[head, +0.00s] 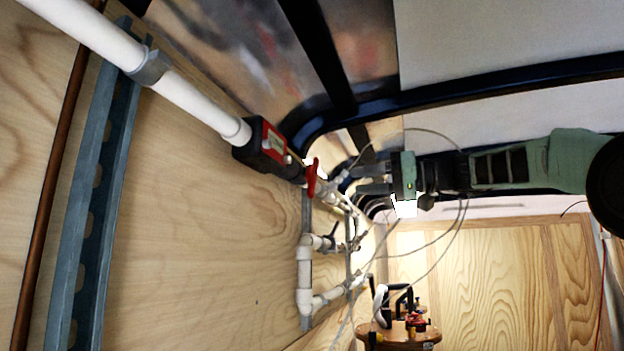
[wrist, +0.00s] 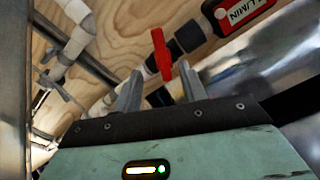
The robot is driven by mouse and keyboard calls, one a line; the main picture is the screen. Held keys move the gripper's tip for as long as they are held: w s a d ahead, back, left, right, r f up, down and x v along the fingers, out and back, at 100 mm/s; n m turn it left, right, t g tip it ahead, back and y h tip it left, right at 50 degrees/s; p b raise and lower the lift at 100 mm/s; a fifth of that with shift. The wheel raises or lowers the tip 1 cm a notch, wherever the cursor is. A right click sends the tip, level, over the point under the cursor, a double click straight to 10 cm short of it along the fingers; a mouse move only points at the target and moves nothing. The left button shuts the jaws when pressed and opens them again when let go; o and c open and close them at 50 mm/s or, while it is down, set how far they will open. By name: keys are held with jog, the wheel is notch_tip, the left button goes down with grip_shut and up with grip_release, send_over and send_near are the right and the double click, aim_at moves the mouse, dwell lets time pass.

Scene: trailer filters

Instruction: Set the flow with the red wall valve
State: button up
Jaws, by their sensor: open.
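The red wall valve handle (head: 311,177) sits on the pipe run along the plywood wall, just beyond a black and red flow meter (head: 264,148). In the wrist view the red handle (wrist: 161,54) stands upright beyond and between my two fingertips. My gripper (head: 368,180) is to the right of the valve in the head view, its fingers pointing left toward it. I cannot tell the exact gap between fingertips and handle.
White pipe (head: 200,100) runs along the wall, with white pipe fittings (head: 304,270) below the valve. Thin grey cables loop around my gripper. A perforated metal strut (head: 95,200) is at left.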

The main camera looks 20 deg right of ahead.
aim_at(314, 186)
jog(key=p+x, duration=0.5)
jog(key=x, duration=0.6)
jog(key=shift+w+a+r+p, duration=0.1)
jog(key=shift+a+r+p, duration=0.05)
jog(key=shift+p, duration=0.15)
jog(key=shift+w+a+f, duration=0.2)
jog(key=shift+w+a, duration=0.15)
jog(key=shift+a, duration=0.1)
grip_shut()
jog(key=shift+f, duration=0.1)
